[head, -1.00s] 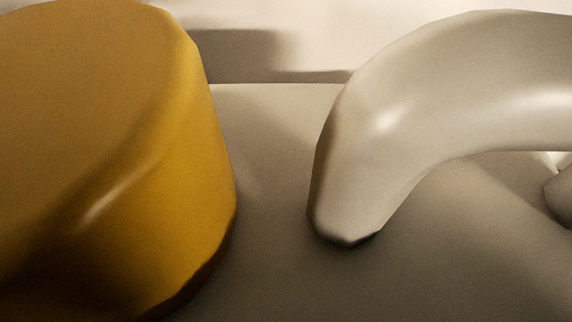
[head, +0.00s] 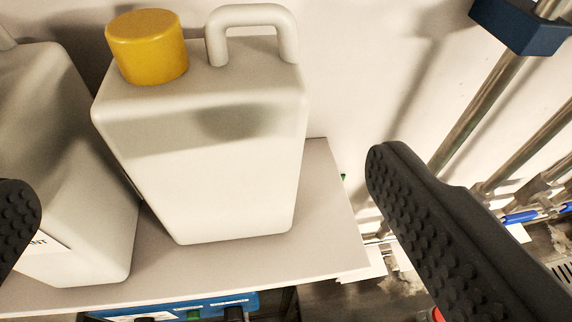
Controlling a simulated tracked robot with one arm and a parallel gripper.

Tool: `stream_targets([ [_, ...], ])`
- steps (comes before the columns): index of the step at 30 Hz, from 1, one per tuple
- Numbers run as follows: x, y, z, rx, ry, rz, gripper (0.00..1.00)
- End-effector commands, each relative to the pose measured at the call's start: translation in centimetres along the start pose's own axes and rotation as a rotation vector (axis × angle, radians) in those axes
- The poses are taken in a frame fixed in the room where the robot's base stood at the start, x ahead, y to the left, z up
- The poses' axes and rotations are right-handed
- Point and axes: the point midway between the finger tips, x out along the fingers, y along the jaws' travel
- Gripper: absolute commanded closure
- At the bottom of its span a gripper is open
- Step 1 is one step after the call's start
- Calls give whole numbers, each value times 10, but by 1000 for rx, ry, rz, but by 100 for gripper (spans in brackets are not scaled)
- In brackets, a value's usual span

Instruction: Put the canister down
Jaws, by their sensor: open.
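A white canister (head: 205,155) with a yellow cap (head: 148,47) and a looped handle (head: 252,30) stands upright on a pale shelf (head: 318,225), near the shelf's right end. My gripper (head: 205,190) is open, with one dark, studded finger at the left edge of the view and the other at the right. The canister shows between the fingers, farther off, and neither finger touches it. The gripper holds nothing.
A second white canister (head: 65,170) stands close on the left, partly cut off. Metal pipes (head: 475,110) with a dark blue fitting (head: 520,25) run along the wall at right. Blue equipment (head: 215,303) sits below the shelf's front edge.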

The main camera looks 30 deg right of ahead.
Motion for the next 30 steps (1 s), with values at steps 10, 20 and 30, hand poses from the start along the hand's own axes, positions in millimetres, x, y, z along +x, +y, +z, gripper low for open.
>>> stream_targets([
  [10,-8,1,-2,-14,-3,-17,0],
  [20,-5,100,-30,-101,-50,-72,0],
  [30,-37,204,-36,-128,-48,-207,0],
])
